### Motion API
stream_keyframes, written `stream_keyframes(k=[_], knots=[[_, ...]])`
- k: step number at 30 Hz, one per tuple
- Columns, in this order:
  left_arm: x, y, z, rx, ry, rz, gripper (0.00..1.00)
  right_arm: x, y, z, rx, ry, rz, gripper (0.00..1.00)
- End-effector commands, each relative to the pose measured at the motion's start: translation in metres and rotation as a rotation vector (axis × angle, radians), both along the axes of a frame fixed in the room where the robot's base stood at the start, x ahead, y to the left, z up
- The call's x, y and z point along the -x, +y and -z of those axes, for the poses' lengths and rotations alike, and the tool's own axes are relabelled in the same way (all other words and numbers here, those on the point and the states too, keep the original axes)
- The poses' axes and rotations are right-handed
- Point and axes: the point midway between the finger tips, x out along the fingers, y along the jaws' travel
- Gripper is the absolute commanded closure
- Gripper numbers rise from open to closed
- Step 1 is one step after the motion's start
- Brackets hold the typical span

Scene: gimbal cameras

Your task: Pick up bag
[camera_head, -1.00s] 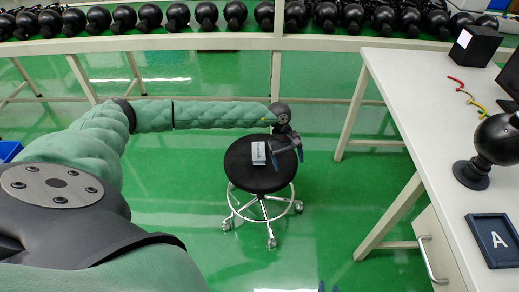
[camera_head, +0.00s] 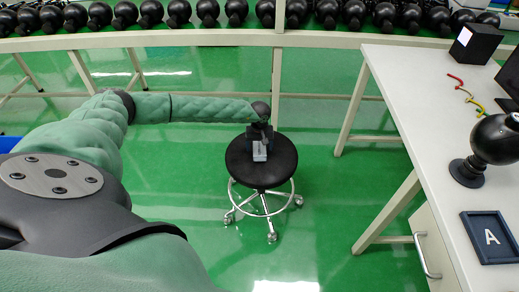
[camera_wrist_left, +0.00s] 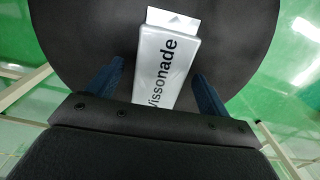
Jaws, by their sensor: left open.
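The bag, a small silver-grey pack with the print "Vissonade" (camera_wrist_left: 168,65), lies on the round black stool seat (camera_head: 240,172). It also shows in the head view as a pale shape (camera_head: 260,152), partly covered by my gripper. My left gripper (camera_head: 259,140) is over the seat at the bag. In the left wrist view its two blue fingers (camera_wrist_left: 158,88) are open, one on each side of the bag, with gaps between them and its sides. The bag's near end is hidden behind the gripper body. My right gripper is not in view.
The stool stands on wheeled chrome legs on a green floor. A long shelf (camera_head: 180,40) with several black spheres runs along the back.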

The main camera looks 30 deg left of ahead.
Motion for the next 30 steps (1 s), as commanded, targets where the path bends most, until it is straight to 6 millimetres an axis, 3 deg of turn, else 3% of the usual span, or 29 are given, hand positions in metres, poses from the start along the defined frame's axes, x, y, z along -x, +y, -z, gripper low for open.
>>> stream_keyframes(k=[11, 18, 30], knots=[[-0.0005, 0.0003, 0.0095, 0.0, -0.001, -0.001, 0.22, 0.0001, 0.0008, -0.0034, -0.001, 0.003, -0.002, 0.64], [-0.0004, 0.0003, 0.0094, 0.0, -0.001, -0.001, 0.68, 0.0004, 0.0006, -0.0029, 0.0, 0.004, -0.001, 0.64], [-0.0006, 0.0005, 0.0004, 0.0, -0.002, -0.001, 0.69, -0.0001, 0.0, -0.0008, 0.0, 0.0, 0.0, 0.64]])
